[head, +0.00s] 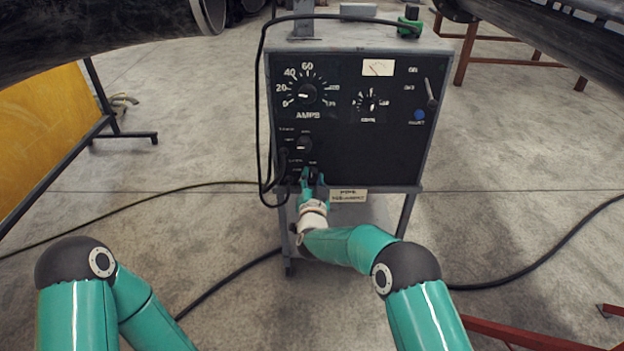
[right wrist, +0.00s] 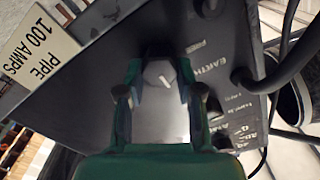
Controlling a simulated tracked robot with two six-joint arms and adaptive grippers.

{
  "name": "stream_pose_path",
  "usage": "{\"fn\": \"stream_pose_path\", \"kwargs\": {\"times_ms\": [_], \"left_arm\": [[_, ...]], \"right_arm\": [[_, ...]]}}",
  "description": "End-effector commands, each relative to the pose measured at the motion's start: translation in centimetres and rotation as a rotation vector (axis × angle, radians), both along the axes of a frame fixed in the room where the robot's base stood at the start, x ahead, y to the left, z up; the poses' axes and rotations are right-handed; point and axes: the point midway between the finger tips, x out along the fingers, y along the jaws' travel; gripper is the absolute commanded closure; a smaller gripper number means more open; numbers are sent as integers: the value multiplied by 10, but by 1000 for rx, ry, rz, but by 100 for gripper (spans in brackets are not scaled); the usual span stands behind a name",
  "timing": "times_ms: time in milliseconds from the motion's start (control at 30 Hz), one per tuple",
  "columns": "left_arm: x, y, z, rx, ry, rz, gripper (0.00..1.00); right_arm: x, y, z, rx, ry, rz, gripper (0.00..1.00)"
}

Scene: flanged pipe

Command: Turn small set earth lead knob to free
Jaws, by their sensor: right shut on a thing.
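The small set (head: 390,150) is a grey box with a black front panel of dials and knobs. The earth lead knob (right wrist: 158,74), dark with a pale pointer mark, is low on this panel beside the word EARTH in the right wrist view. My right gripper (head: 313,177) is at the panel's bottom edge, with its fingers on either side of the knob and shut on it. It also shows in the right wrist view (right wrist: 160,88). In the head view the fingers largely hide the knob. My left gripper is out of view; only its arm shows at lower left.
A black cable (head: 262,110) hangs down the set's left side, close to my right gripper. A yellow screen (head: 45,135) stands at left. Large dark pipes (head: 100,25) cross the upper left. Cables lie across the floor.

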Motion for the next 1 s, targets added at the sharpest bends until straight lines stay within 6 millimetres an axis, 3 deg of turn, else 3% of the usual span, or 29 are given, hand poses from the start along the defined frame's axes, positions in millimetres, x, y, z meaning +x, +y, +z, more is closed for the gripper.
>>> {"fn": "stream_pose_path", "kwargs": {"times_ms": [367,1000], "left_arm": [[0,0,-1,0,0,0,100],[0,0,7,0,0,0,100]], "right_arm": [[0,-1,0,-177,1,-4,99],[1,2,1,-769,1,-4,99]]}}
